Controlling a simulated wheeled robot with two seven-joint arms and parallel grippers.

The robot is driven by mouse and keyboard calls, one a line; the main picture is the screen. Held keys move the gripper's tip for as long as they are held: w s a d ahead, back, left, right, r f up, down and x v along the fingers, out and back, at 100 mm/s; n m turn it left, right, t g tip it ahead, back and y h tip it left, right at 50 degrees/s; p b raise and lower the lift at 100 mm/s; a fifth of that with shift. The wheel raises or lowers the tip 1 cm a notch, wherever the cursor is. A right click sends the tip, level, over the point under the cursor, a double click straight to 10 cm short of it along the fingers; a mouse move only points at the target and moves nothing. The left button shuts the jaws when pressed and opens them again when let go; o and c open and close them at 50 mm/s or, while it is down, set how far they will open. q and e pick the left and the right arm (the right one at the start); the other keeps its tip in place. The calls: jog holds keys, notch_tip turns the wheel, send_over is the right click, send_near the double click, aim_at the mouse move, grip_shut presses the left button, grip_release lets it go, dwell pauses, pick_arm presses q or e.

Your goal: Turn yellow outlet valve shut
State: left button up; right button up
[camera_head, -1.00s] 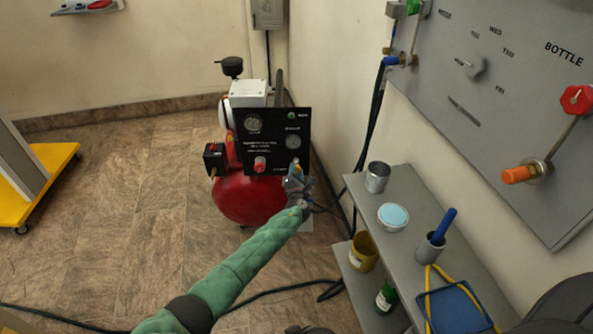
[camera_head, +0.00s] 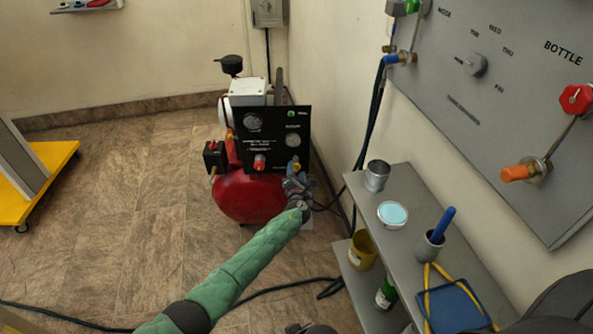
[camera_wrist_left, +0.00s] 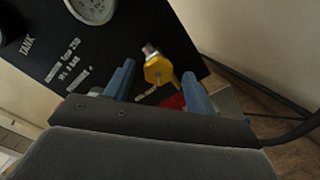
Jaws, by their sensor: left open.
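The yellow outlet valve (camera_wrist_left: 158,70) shows in the left wrist view, on a metal stem at the lower edge of the black panel (camera_wrist_left: 110,45). In the head view the black panel (camera_head: 262,140) stands on the red compressor tank (camera_head: 245,198). My left gripper (camera_wrist_left: 160,88) is open, with one blue finger on each side of the valve in the picture. A gap shows on both sides of the valve, and I cannot tell how deep it lies between the fingers. In the head view my left gripper (camera_head: 296,176) is at the panel's lower right corner. My right gripper is not in view.
A grey shelf (camera_head: 408,213) with a metal cup (camera_head: 376,176), a blue-topped tub (camera_head: 392,214) and other items stands to the right. A grey wall board (camera_head: 510,110) is above it. Dark hoses (camera_head: 366,150) hang beside the compressor.

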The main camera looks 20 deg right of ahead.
pick_arm(q)
jog(key=v, duration=0.6)
jog(key=shift+s, duration=0.15)
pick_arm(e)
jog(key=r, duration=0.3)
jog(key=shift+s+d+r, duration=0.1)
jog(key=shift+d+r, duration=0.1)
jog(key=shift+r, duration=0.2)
